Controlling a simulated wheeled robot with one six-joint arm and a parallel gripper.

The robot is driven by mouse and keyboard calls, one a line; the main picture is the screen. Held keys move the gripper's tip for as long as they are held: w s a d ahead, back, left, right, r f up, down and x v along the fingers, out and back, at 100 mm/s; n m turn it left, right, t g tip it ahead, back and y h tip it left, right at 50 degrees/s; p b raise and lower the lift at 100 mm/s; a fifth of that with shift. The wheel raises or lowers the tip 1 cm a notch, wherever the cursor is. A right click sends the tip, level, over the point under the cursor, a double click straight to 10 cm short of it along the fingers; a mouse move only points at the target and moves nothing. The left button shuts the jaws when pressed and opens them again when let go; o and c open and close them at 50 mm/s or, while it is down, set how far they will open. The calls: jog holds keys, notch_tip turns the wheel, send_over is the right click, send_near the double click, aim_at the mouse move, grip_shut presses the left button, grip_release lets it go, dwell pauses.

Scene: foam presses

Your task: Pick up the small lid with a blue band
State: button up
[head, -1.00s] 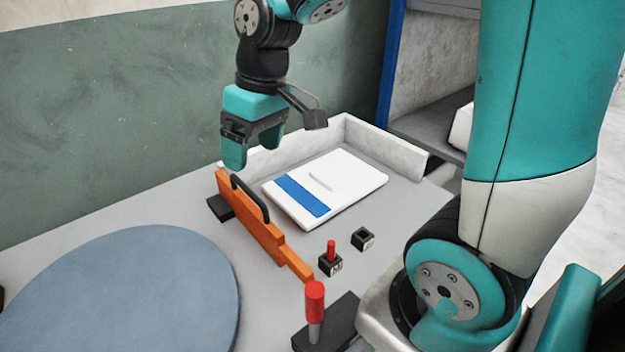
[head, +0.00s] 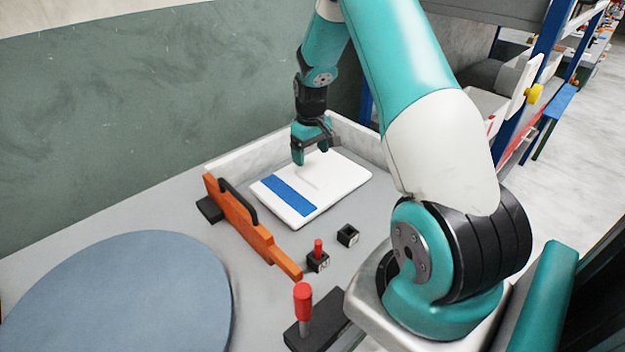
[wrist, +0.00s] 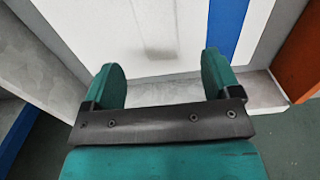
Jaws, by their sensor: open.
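The small lid (head: 334,182) is a flat white slab with a blue band (head: 286,196) near its left side. It lies on the grey table inside the low-walled corner. A faint ridge or handle shows on its top in the head view. My gripper (head: 312,161) is open above the lid's far part, pointing down. In the wrist view my gripper's fingers (wrist: 163,85) are spread apart with nothing between them. The white lid (wrist: 185,30) fills the area beyond them, and its blue band (wrist: 231,25) shows to the right. The gap between the fingertips and the lid is hard to judge.
An orange bracket with a black handle (head: 248,226) stands left of the lid. Two small black blocks (head: 347,235) sit in front, one with a red peg. A red-knobbed lever (head: 303,298) is nearer. A low grey wall (head: 245,155) edges the table behind. A blue-grey disc (head: 125,295) lies left.

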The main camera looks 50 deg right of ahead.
aim_at(312, 174)
jog(key=shift+s+d+f+p, duration=0.1)
jog(key=shift+f+p, duration=0.8)
jog(key=shift+f, duration=2.45)
jog(key=c, duration=1)
